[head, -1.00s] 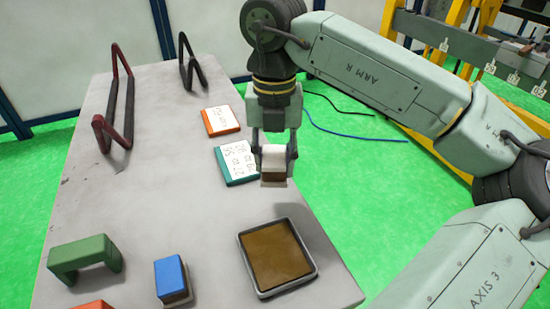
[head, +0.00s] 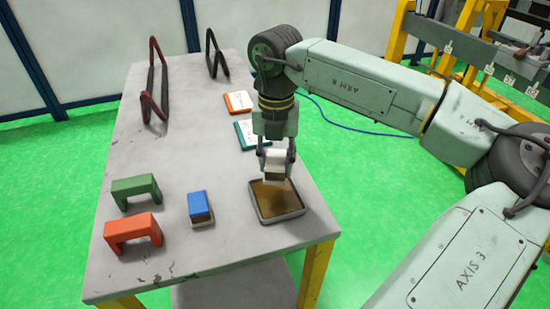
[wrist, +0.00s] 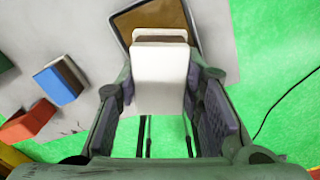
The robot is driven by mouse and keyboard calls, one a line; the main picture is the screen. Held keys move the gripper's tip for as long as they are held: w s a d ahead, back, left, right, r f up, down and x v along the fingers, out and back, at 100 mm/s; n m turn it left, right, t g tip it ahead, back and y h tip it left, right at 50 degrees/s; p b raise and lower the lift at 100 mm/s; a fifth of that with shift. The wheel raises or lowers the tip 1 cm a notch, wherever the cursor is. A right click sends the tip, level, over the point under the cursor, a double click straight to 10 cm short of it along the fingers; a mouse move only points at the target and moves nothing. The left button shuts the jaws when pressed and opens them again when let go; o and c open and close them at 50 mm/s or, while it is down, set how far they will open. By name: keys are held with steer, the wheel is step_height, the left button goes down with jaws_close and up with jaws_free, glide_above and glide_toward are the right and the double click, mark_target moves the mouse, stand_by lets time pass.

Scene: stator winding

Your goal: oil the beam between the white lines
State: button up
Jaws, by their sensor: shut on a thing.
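My gripper (head: 276,158) is shut on a white-backed block with a brown pad underneath (head: 275,173). The wrist view shows the block's white back (wrist: 158,75) between the two fingers. The block is over the far part of a dark-rimmed tray (head: 281,218) holding a brown, oil-like surface. I cannot tell whether the pad touches that surface. The tray also shows in the wrist view (wrist: 124,17), partly hidden by the block. A grey beam (head: 470,47) with small white labels is on a yellow frame at the upper right. I cannot make out white lines on it.
On the grey table (head: 170,235) are a blue-topped block (head: 199,202), a green bridge-shaped piece (head: 136,188) and an orange one (head: 133,226). Two written cards (head: 240,102) (head: 245,134) lie beyond the tray.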

steer(key=shift+f+b, duration=1.65)
steer(key=shift+f, duration=1.4)
steer(key=shift+f+b, duration=0.6)
steer(key=shift+b, duration=0.2)
stand_by(0.4)
steer(key=shift+r, duration=0.1)
steer(key=shift+r+p, duration=1.75)
steer(key=shift+r, duration=1.7)
